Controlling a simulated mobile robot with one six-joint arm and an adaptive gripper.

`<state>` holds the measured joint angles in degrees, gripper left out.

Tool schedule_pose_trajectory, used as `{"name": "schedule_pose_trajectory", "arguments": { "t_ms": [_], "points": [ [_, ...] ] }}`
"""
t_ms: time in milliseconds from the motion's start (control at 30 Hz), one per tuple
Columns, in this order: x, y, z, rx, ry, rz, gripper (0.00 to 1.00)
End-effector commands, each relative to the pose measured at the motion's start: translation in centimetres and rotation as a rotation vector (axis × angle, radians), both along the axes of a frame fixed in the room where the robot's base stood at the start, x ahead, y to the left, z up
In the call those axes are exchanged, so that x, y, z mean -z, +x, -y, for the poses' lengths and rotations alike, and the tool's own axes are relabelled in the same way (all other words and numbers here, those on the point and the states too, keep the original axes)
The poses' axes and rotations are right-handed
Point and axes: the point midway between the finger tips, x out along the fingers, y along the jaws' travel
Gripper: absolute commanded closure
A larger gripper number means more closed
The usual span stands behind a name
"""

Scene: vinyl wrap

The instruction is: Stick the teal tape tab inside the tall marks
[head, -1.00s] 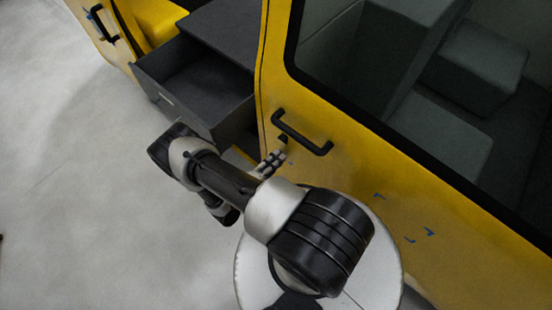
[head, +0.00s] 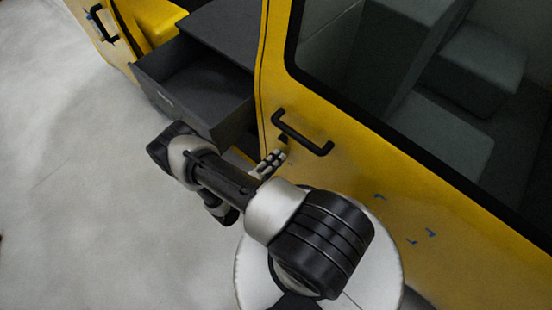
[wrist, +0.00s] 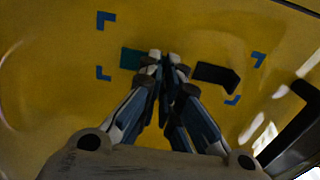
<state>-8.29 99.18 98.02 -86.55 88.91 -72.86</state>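The teal tape tab (wrist: 130,59) lies flat-looking against the yellow panel in the wrist view, just left of my fingertips. Its right end meets or passes behind the left finger. My gripper (wrist: 163,62) has its fingertips together in front of the panel; I cannot tell whether they touch the tab or the panel. Blue corner marks surround this area: upper left (wrist: 105,20), lower left (wrist: 103,73), upper right (wrist: 258,60) and lower right (wrist: 232,100). The tab is between the left and right marks. In the head view my gripper (head: 272,163) is beside the door, below its handle.
A black door handle (head: 301,134) stands out above my gripper. A black patch (wrist: 215,75) shows right of my fingers. More blue marks (head: 430,232) are farther right on the yellow door (head: 350,175). An open dark drawer (head: 195,90) is behind my arm. Floor on the left is clear.

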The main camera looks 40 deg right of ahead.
Motion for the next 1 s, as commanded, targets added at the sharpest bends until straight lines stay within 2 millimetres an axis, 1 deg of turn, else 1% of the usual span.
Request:
{"name": "schedule_pose_trajectory", "arguments": {
  "t_ms": [733,1000],
  "points": [
    [0.0,0.1,1.1,0.001,0.000,0.001,1.00],
    [0.0,0.1,1.2,0.001,0.000,0.001,1.00]
  ]
}}
